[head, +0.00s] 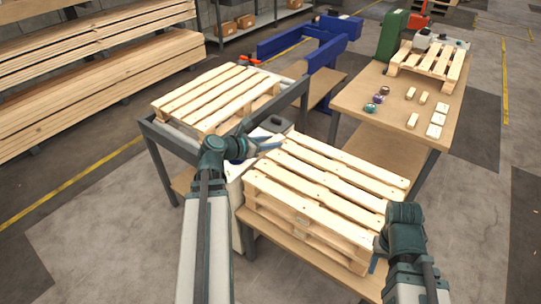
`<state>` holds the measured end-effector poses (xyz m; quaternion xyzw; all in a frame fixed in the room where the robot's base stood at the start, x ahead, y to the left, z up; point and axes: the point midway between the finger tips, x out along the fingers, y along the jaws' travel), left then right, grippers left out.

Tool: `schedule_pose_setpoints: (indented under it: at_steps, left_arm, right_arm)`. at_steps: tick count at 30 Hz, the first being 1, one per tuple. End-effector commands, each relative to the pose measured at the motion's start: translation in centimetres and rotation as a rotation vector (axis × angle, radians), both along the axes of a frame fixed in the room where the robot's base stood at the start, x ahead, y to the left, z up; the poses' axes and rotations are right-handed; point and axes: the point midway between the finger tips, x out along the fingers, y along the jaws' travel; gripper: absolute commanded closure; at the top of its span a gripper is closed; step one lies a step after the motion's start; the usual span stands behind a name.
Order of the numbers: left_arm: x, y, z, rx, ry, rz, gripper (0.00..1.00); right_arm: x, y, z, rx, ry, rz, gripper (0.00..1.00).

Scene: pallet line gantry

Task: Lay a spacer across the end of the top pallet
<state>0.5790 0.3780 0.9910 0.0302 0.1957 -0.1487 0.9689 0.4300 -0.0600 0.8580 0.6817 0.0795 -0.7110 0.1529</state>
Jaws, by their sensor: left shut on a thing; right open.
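The top pallet (322,180) lies on a stack of wooden pallets on a low wooden stand in front of me. My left gripper (272,146) is just beyond the left end of the stack, close to the top pallet's back left corner. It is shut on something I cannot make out. My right gripper (374,264) is open, low beside the front right corner of the stack, its fingers mostly hidden by its wrist. No spacer can be clearly told in either gripper. Small wooden pieces (412,121) and paler blocks (437,118) lie on the right table.
Another pallet (215,97) lies on a dark metal frame (170,139) at left. The right table (360,92) also carries a small pallet (431,63) and small round items (370,108). A blue frame (318,42) stands behind. Lumber stacks (95,78) are far left.

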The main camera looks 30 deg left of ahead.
Motion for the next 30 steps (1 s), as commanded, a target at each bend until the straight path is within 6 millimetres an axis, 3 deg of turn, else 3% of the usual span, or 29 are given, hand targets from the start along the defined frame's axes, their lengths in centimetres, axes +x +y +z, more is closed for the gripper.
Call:
schedule_pose_setpoints:
  at_steps: [1, 3, 15, 21, 30]
  left_arm:
    - [1.7, 0.2, -2.9, 0.0, 0.002, 0.01, 1.0]
    - [3.8, 0.3, -5.3, 0.003, 0.005, 0.034, 1.0]
    - [15.8, -1.5, -16.8, 0.001, 0.005, 0.169, 1.0]
    - [19.6, -3.0, -19.9, 0.0, -0.002, 0.208, 1.0]
    - [21.3, -3.9, -20.9, -0.002, -0.007, 0.228, 1.0]
  right_arm:
    - [0.0, 0.0, -2.9, 0.0, 0.0, 0.0, 0.5]
    - [0.0, 0.0, -5.2, 0.0, 0.0, 0.0, 0.5]
    - [0.0, 0.0, -16.7, 0.0, 0.0, 0.001, 0.5]
    - [0.0, 0.0, -20.0, 0.0, 0.0, 0.001, 0.5]
    - [0.0, 0.0, -21.0, 0.0, 0.0, 0.001, 0.5]
